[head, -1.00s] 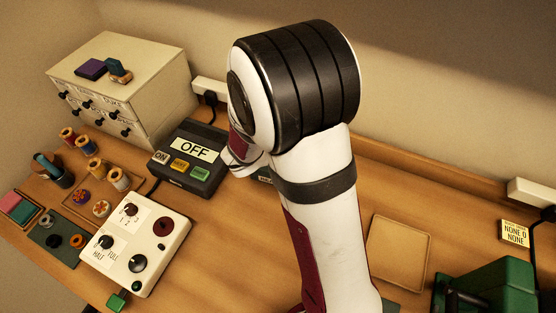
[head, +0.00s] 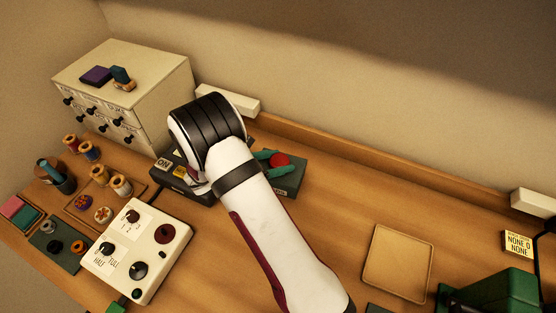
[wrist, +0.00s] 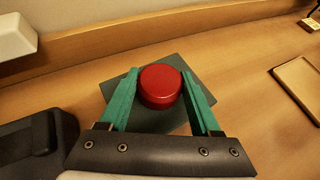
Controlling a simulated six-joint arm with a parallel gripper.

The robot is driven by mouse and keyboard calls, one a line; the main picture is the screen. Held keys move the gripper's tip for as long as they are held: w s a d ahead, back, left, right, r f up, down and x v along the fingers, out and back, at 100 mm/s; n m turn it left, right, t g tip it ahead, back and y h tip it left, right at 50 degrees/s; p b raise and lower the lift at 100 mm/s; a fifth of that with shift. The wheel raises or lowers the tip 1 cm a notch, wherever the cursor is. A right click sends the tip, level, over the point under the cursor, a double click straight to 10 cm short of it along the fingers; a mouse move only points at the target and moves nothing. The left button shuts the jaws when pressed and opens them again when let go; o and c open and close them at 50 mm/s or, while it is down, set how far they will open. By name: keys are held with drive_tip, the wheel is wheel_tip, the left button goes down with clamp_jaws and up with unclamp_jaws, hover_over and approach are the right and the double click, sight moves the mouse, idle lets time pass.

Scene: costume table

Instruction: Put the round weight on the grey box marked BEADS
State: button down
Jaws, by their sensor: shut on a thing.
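The round weight (wrist: 160,86) is red and sits between the two teal fingers of my gripper (wrist: 160,76) in the wrist view. It also shows in the head view (head: 280,159). My gripper is shut on it. A flat dark grey box (wrist: 148,120) lies directly beneath the weight in the wrist view; it also shows in the head view (head: 291,183). I cannot read a mark on it from here. I cannot tell whether the weight touches the box top or is held just above it.
A dark switch unit (head: 200,194) stands just left of my gripper, partly behind my arm. A cream control box (head: 135,252) is front left, and a drawer cabinet (head: 150,85) back left. A shallow tan tray (head: 398,264) is to the right. Bare table lies between.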

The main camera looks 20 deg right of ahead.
drive_tip(key=shift+c, duration=0.5)
unclamp_jaws()
drive_tip(key=shift+f, duration=0.1)
drive_tip(key=shift+a+r, duration=0.2)
drive_tip(key=shift+r, duration=0.05)
drive_tip(key=v, duration=1.1)
drive_tip(key=s+d+r+m+g+y, duration=0.2)
drive_tip(key=s+d+r+m, duration=0.1)
drive_tip(key=s+m, duration=0.2)
drive_tip(key=s+d+r+m+g+y, duration=0.1)
drive_tip(key=s+d+r+m+g, duration=0.1)
drive_tip(key=s+r+m+g, duration=0.25)
drive_tip(key=s+a+r+m+t+y, duration=0.1)
drive_tip(key=s+a+m+y, duration=0.2)
drive_tip(key=s+m, duration=0.6)
drive_tip(key=s+a+r+m+t+y, duration=0.1)
drive_tip(key=s+a+m+y, duration=0.2)
drive_tip(key=s+m+y, duration=0.4)
drive_tip(key=shift+s+a+r+m, duration=0.2)
drive_tip(key=shift+s+r+m, duration=0.1)
drive_tip(key=shift+s+m, duration=0.6)
drive_tip(key=shift+t, duration=0.25)
